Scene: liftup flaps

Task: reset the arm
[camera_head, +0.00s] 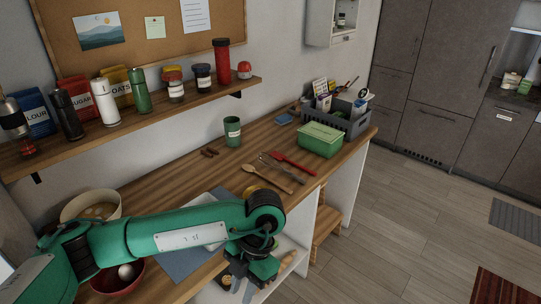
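My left arm, green with black joints, comes in from the lower left and reaches across the wooden counter (217,170). Its wrist bends down past the counter's front edge. My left gripper (247,281) points downward in front of the white open cabinet (293,240) below the counter. Its fingers are dark and small against the cabinet's contents, so I cannot tell whether they are open or shut. My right arm and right gripper are not in view.
A green box (320,140), grey caddy (345,119), wooden spoon (267,178), red utensil (293,163) and green cup (232,131) stand or lie on the counter. Bowls (91,205) sit at left. A wall shelf (130,123) holds jars.

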